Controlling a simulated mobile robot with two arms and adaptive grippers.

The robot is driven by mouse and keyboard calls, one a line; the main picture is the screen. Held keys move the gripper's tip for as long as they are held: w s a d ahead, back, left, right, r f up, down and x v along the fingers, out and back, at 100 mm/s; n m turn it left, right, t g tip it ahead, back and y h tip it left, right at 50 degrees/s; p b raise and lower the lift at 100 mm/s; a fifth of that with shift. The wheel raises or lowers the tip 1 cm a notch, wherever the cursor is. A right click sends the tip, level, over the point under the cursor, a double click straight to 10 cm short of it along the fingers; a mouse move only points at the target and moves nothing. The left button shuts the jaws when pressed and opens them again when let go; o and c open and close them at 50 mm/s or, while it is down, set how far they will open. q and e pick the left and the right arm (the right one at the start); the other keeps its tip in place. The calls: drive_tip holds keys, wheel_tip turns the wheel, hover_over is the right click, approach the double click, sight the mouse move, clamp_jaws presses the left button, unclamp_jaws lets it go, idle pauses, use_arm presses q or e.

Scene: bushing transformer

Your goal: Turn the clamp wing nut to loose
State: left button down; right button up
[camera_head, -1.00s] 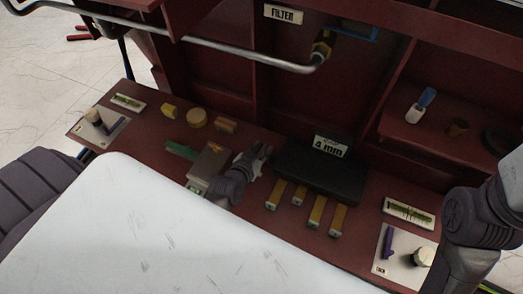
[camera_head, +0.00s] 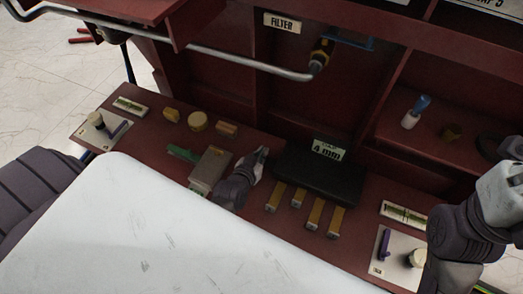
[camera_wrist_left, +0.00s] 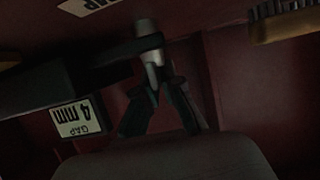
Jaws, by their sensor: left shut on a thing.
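My left gripper (camera_head: 260,157) is at the left end of the black block (camera_head: 318,178) with the "GAP 4 mm" label. In the left wrist view, its dark fingers (camera_wrist_left: 157,95) meet around a small metal piece (camera_wrist_left: 148,35), next to a dark bar. The fingers and the dim light hide much of this piece, so I cannot make out a wing shape or whether it is the clamp wing nut. The "GAP 4 mm" label (camera_wrist_left: 80,117) shows at left in that view. My right arm is at the right edge; its fingertips are not clearly seen.
A grey box (camera_head: 209,168) stands left of the gripper, and several brass bars (camera_head: 314,212) lie in front of the block. Plates with knobs (camera_head: 101,128) (camera_head: 397,252) sit at both bench ends. A pipe (camera_head: 220,61) crosses above.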

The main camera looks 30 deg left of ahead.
use_arm(q)
drive_tip(key=c, duration=1.3)
unclamp_jaws()
drive_tip(key=v, duration=1.2)
drive_tip(key=shift+s+f, duration=0.1)
